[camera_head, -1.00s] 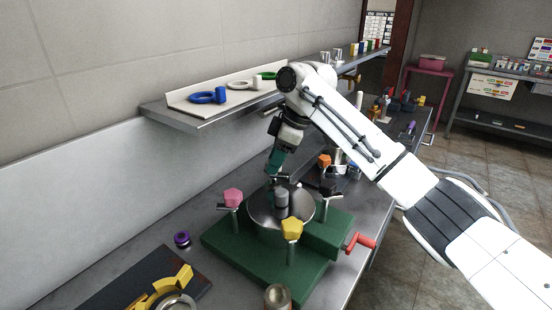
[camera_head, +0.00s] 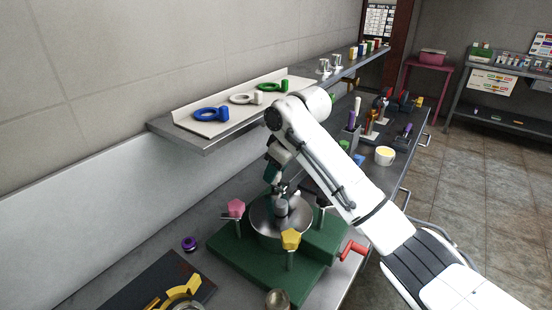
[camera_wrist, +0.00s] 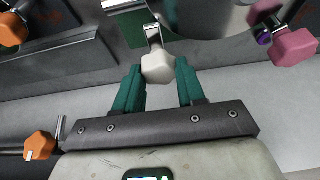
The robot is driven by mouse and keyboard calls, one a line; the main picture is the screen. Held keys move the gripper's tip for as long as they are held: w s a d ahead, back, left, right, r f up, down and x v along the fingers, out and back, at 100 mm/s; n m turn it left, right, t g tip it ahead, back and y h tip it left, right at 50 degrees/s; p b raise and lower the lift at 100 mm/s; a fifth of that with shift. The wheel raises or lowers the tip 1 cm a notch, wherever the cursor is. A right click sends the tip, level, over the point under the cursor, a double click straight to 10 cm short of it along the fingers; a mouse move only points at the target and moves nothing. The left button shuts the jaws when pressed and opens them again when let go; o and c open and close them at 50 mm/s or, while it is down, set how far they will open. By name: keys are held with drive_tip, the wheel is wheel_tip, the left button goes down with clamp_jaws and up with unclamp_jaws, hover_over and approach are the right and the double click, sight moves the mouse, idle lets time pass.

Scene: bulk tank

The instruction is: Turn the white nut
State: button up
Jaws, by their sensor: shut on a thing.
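The white nut (camera_wrist: 158,68) sits on its metal swing bolt at the rim of the tank in the wrist view. My gripper (camera_wrist: 159,72) has its two teal fingers on either side of the nut, shut on it. In the head view my gripper (camera_head: 273,172) reaches down at the far side of the round steel lid (camera_head: 268,212), and the white nut is hidden there. The lid sits on a green base (camera_head: 230,250). A pink nut (camera_head: 236,208) and a yellow nut (camera_head: 291,239) stand upright on their bolts around it.
A wall shelf (camera_head: 215,140) with blue, white and green ring wrenches is above the tank. A red crank handle (camera_head: 353,249) sticks out at right. A purple ring (camera_head: 189,243) lies on the bench. Orange nuts (camera_wrist: 40,146) show in the wrist view.

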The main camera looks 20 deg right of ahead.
drive_tip(key=m+p, duration=0.1)
drive_tip(key=m+h+p, duration=0.1)
drive_tip(key=m+p, duration=0.2)
drive_tip(key=shift+a+r+t+h, duration=0.2)
drive_tip(key=shift+r+t+h, duration=0.05)
drive_tip(key=shift+t+h, duration=0.05)
drive_tip(key=shift+f+m+h+p, duration=0.15)
drive_tip(key=shift+m+h+p, duration=0.55)
drive_tip(key=shift+m+p, duration=1.1)
drive_tip(key=shift+m+b, duration=0.3)
drive_tip(key=shift+m, duration=0.1)
drive_tip(key=o, duration=1.1)
drive_tip(key=shift+c, duration=0.2)
drive_tip(key=b+v, duration=0.1)
drive_tip(key=v, duration=0.9)
drive_tip(key=shift+s+r, duration=0.25)
drive_tip(key=shift+s, duration=0.05)
